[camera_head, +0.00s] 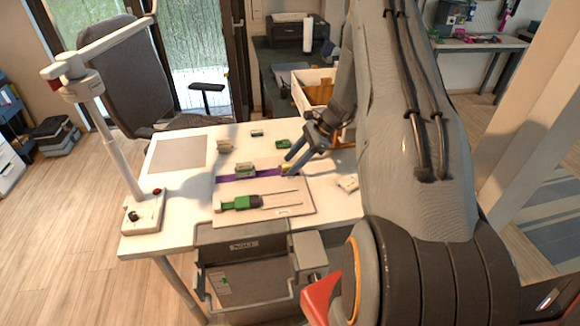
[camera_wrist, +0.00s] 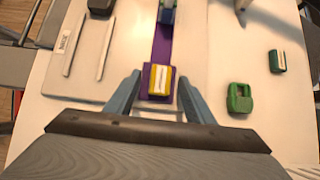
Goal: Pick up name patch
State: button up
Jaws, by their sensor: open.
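A small yellow block with a white label, which looks like the name patch (camera_wrist: 159,82), lies at the end of a purple strip (camera_wrist: 161,48). My gripper (camera_wrist: 158,88) is open, with one blue-grey finger on each side of the block and a visible gap to each. I cannot tell whether the fingertips are down at the block's height. In the head view my gripper (camera_head: 287,165) is over the table, and the yellow block (camera_head: 286,168) shows partly behind the fingers. The purple strip (camera_head: 228,179) runs left from there.
A board (camera_head: 230,214) with a green-handled two-pronged tool (camera_head: 240,203) lies in front of the strip. A grey-green block (camera_head: 245,170) sits on the strip. A green piece (camera_wrist: 239,98) and a teal labelled piece (camera_wrist: 277,61) lie to the right in the wrist view, with bare table between.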

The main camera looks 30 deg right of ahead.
jog(key=c, duration=1.2)
jog(key=shift+r, duration=0.1)
jog(key=r+b, duration=0.1)
jog(key=r, duration=0.5)
jog(key=shift+s+r+b, duration=0.2)
jog(key=shift+r+b, duration=0.15)
jog(key=shift+b, duration=0.05)
jog(key=shift+f+b, duration=1.85)
jog(key=shift+f, duration=1.35)
